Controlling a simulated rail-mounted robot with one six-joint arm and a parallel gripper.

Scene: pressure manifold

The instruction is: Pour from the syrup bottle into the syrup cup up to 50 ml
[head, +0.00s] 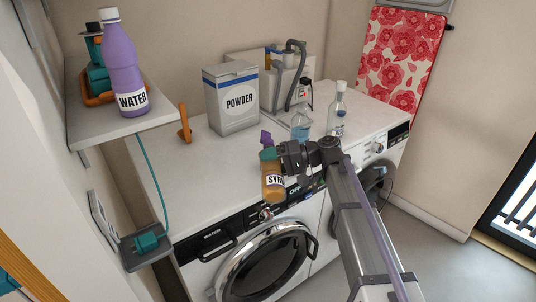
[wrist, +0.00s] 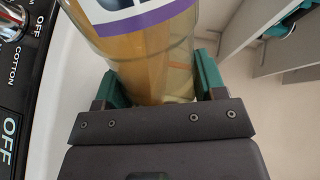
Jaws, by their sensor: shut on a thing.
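The syrup bottle (head: 273,188) is amber, with a white label reading "SYR" and the rest hidden. It is at the front edge of the white worktop, above the washer's control panel. My gripper (head: 268,155) is shut on it, with teal fingers near its upper part. A purple piece (head: 265,138) shows just above the fingers. In the wrist view, the clear bottle (wrist: 145,50) with amber liquid and a purple-striped label stands between the teal fingers of my gripper (wrist: 160,85). I cannot make out a syrup cup in either view.
A powder box (head: 232,100), two clear bottles (head: 301,125) (head: 337,115) and a grey-hosed apparatus (head: 285,75) stand behind on the worktop. A purple water bottle (head: 124,65) is on the left shelf (head: 90,135).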

